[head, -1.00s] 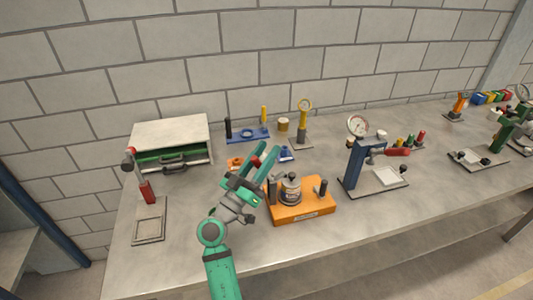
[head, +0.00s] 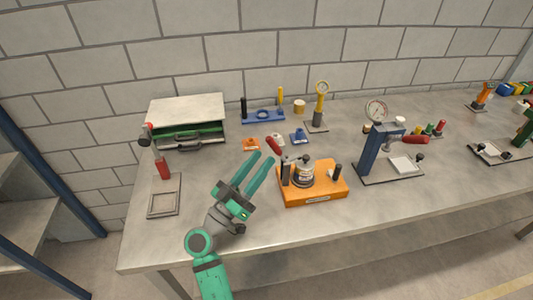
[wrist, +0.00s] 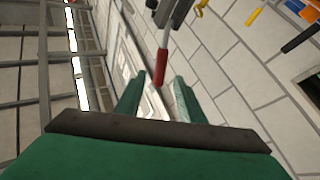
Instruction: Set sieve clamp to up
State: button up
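A stand with a red-handled lever (head: 163,168) is at the left of the bench, behind a square grey frame (head: 164,212). In the wrist view the red grip (wrist: 160,65) shows between the finger directions, beyond the fingertips. My green gripper (head: 261,157) is open, with an empty gap between its fingers, right of the stand in the head view. It also shows in the wrist view (wrist: 160,82).
A grey drawer box (head: 190,108) is behind the stand. A blue post fixture (head: 264,116) is at the back. A blue gauge press (head: 371,150) is farther right.

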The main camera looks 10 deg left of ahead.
jog(key=shift+s+f, duration=0.1)
jog(key=shift+s, duration=0.05)
jog(key=shift+c, duration=0.4)
jog(key=c, duration=0.5)
jog(key=shift+d+f, duration=0.15)
jog(key=shift+d, duration=0.15)
grip_shut()
jog(key=m+y, duration=0.9)
jog(key=m, duration=0.3)
send_near(281, 151)
jog(key=s+d+r, duration=0.2)
jog(key=d+r, duration=0.1)
jog(key=d, duration=0.1)
jog(key=r+x, duration=0.1)
jog(key=x, duration=0.9)
jog(key=shift+t, duration=0.4)
jog(key=shift+s+a+f, duration=0.1)
jog(key=shift+a+f, duration=0.25)
jog(key=shift+a, duration=0.3)
jog(key=shift+s+a+f, duration=0.1)
jog(key=shift+a+f, duration=0.2)
jog(key=shift+a, duration=0.4)
jog(key=shift+s+a+f, duration=0.1)
jog(key=shift+a+f, duration=0.25)
jog(key=shift+a, duration=0.3)
